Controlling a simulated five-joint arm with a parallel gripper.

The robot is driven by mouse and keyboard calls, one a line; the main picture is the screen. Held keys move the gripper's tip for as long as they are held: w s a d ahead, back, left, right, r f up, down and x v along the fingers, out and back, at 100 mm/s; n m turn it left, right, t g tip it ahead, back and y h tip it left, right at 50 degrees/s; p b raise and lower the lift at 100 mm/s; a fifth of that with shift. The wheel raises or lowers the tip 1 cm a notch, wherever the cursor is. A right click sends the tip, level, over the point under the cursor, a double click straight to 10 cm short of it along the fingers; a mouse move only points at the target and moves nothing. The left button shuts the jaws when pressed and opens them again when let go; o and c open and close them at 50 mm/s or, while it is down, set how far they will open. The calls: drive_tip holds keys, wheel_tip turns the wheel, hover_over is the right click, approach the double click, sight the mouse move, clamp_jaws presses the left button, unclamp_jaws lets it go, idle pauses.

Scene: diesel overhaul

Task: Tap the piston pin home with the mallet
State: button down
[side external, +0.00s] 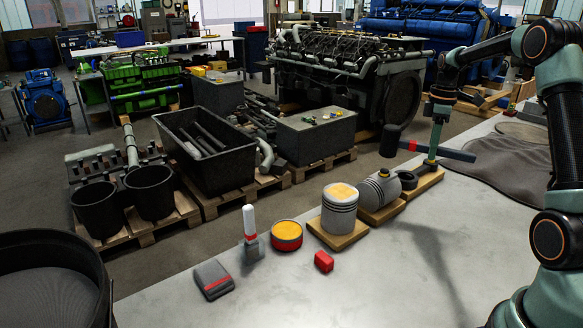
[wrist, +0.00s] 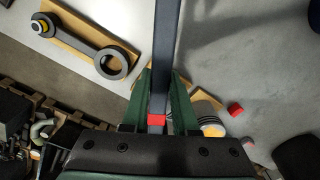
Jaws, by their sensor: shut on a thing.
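The mallet has a dark head (side external: 390,140), a red band and a dark handle (side external: 456,153), held level above the bench. My gripper (side external: 433,150) is shut on the handle near the red band; in the wrist view its green fingers (wrist: 160,103) flank the handle (wrist: 165,50). Below and left of my gripper, a grey piston (side external: 372,194) lies on its side on a wooden block. The yellow end of what looks like the piston pin (side external: 384,173) shows at its top. The mallet head is above it, apart from it. In the wrist view this piston is mostly hidden.
A connecting rod (wrist: 78,38) lies on a wooden board beside the piston. An upright piston (side external: 339,213), a red-and-yellow tin (side external: 287,237), a red box (side external: 323,262), a white-handled brush (side external: 250,225) and a grey block (side external: 213,279) line the bench edge. The bench front (side external: 380,290) is clear.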

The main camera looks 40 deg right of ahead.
wheel_tip(320, 180, down, 6)
idle(0.5)
drive_tip(key=shift+s+d+r, duration=0.1)
drive_tip(key=shift+r, duration=2.05)
wheel_tip(320, 180, down, 6)
drive_tip(key=shift+r, duration=3.65)
